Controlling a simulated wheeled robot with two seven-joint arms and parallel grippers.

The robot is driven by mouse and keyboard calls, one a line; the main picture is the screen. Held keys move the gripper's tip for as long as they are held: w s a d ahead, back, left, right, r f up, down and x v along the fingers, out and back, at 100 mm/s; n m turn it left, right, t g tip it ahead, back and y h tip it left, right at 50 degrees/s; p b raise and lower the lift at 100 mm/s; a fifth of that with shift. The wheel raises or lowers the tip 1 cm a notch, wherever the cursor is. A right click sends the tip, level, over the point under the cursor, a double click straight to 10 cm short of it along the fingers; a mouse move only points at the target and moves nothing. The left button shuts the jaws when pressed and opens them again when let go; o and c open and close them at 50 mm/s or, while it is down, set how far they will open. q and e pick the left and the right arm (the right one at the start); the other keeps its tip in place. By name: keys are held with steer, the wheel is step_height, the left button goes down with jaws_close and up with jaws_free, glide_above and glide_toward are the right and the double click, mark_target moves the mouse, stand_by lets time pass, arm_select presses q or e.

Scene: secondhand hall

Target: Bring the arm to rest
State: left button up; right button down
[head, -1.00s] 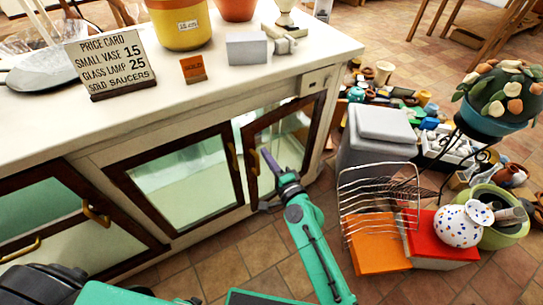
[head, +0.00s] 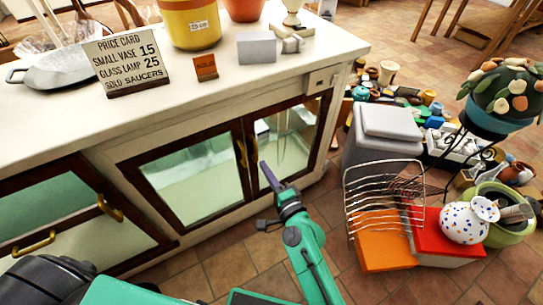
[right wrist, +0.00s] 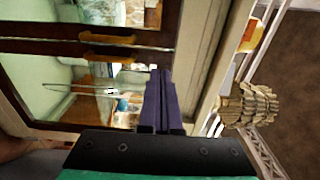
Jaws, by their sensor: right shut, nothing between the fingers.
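My right gripper (head: 266,178) has slim purple fingers and is shut and empty. It is in front of the cabinet's right glass door (head: 290,133), just below and right of the brass handles. In the right wrist view the shut fingers (right wrist: 160,82) point towards the dark-framed doors, with the two brass handles (right wrist: 107,62) to their left. The right green arm (head: 308,252) reaches up from the bottom of the head view. My left gripper is not in view.
The white counter (head: 60,125) carries a price card (head: 125,63), a yellow pot (head: 190,25) and a grey box (head: 256,47). A grey bin (head: 380,140), a wire rack (head: 385,195), an orange box (head: 385,245) and a spotted vase (head: 465,222) crowd the floor to the right.

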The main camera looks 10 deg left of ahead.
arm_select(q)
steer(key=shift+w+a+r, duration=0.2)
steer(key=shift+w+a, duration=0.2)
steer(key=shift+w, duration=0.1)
arm_select(e)
steer(key=s, duration=0.4)
steer(key=shift+s+a, duration=0.15)
steer(key=shift+s, duration=0.1)
steer(key=s+d+f+n+g+h+p, duration=0.3)
steer(key=d+f, duration=0.4)
steer(key=f, duration=0.3)
steer(key=s+d+f+n+g+h+p, duration=0.2)
steer(key=s+d+f+n+h+p, duration=0.15)
steer(key=d+f, duration=0.5)
arm_select(q)
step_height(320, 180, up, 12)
steer(key=p, duration=0.5)
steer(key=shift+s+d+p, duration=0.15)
steer(key=shift+p, duration=0.15)
arm_select(e)
steer(key=s+d+f+n+g+h, duration=0.2)
steer(key=s+d+f, duration=0.4)
steer(key=s+d, duration=0.5)
steer(key=s+d+f+n+g+h, duration=0.3)
steer(key=s+d+f+g, duration=0.2)
steer(key=s+d, duration=0.6)
steer(key=s+f, duration=0.1)
steer(key=s, duration=0.1)
steer(key=shift+s+n+g, duration=0.3)
steer(key=shift+s+n, duration=0.05)
